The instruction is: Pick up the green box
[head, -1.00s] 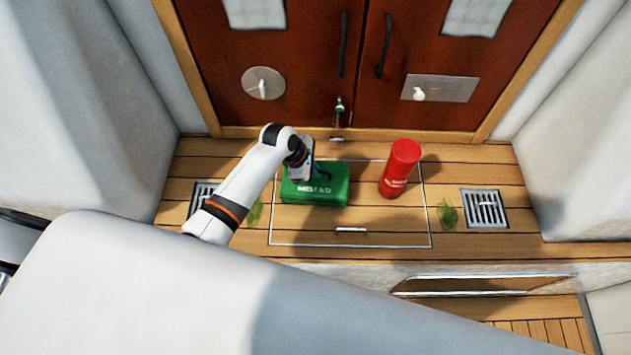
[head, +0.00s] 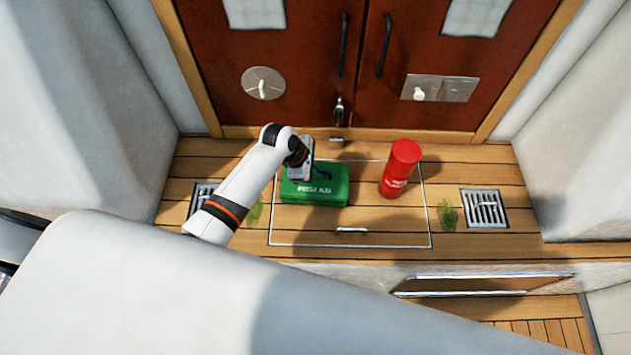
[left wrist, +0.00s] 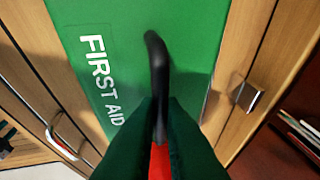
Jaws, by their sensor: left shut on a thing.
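The green box (head: 315,190) has white "FIRST AID" lettering on its front and sits on the wooden deck in front of the red-brown doors. It fills much of the left wrist view (left wrist: 130,40), with a black handle (left wrist: 156,60) on its top. My left gripper (left wrist: 160,125) is shut on that handle, seen between its fingers. In the head view my left gripper (head: 308,172) comes down onto the box's top and hides part of it. I cannot clearly tell whether the box's underside is off the deck. My right gripper is not in view.
A red cylinder (head: 400,168) stands just right of the box. Drain grates lie at right (head: 484,208) and left (head: 203,193), with green weed (head: 447,215) beside the right one. Double doors (head: 290,60) close the back, and white walls rise at both sides.

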